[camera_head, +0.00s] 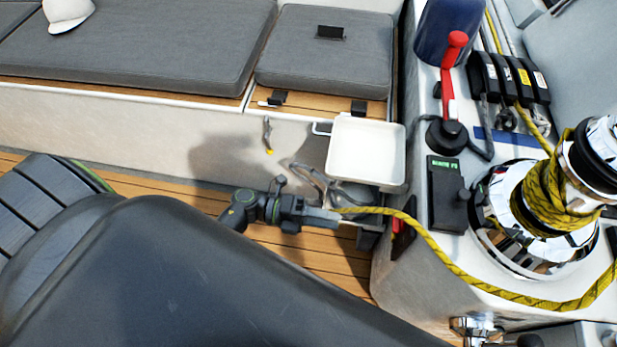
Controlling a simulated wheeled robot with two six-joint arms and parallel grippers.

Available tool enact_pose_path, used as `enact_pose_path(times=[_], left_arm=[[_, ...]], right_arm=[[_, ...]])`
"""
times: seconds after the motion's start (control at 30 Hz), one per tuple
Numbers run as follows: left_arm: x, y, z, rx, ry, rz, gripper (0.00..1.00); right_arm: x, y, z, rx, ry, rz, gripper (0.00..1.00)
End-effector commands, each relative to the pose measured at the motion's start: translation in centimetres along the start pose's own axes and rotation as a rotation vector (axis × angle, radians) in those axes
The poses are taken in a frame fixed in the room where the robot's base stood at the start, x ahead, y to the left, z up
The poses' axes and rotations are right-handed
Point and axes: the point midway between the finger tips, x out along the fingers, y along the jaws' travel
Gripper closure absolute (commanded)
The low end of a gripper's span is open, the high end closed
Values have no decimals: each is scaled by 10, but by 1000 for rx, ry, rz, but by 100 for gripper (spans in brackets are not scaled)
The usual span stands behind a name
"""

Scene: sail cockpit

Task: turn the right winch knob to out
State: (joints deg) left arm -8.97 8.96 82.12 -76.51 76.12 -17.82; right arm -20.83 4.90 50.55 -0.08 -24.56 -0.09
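A chrome winch (517,205) with yellow rope (452,262) wound around its drum stands on the white ledge at the right. Left of it is a dark control box (443,190) with a small lit green display on top. A small dark knob (464,195) sits at the box's right side; its setting is too small to read. My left gripper (335,214) is low over the wooden floor, left of the ledge and well apart from the box. The rope's left end meets its fingertips; I cannot tell whether they grip it. My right gripper is not in view.
A white tray (366,150) sticks out above my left gripper. A red-handled lever (450,75) and black rope clutches (508,80) stand behind the control box. The rope runs across the ledge in front of it. Grey cushions (325,55) cover the bench.

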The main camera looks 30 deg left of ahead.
Motion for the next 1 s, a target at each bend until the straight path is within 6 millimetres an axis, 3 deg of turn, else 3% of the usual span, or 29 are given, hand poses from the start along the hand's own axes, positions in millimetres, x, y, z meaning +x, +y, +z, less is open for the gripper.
enact_pose_path(times=[0.1,0.3,1.0], left_arm=[[-22,2,0,0,1,3,67],[-40,0,0,0,0,1,67],[-43,0,5,-33,-44,-10,67]], right_arm=[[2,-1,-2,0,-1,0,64],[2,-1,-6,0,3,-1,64],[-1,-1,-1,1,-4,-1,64]])
